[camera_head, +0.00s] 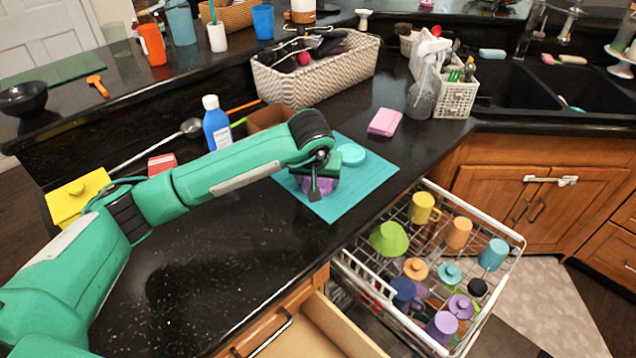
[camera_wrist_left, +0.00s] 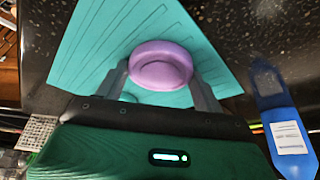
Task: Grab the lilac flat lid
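The lilac flat lid (camera_wrist_left: 161,66) is at the fingertips of my left gripper (camera_wrist_left: 158,72) in the left wrist view, with one finger along each side. The fingers are spread about as wide as the lid; I cannot tell whether both press on it. In the head view the lid (camera_head: 313,187) is partly hidden by my left gripper (camera_head: 319,186), which points down over the teal mat (camera_head: 345,203). A small gap between lid and mat cannot be judged. My right gripper is not in view.
A turquoise lid (camera_head: 351,154) lies on the mat close behind the gripper. A pink sponge (camera_head: 384,122), a woven basket (camera_head: 318,70) and a blue bottle (camera_head: 217,124) stand around. An open dish rack (camera_head: 500,238) with several cups is to the right, below the counter.

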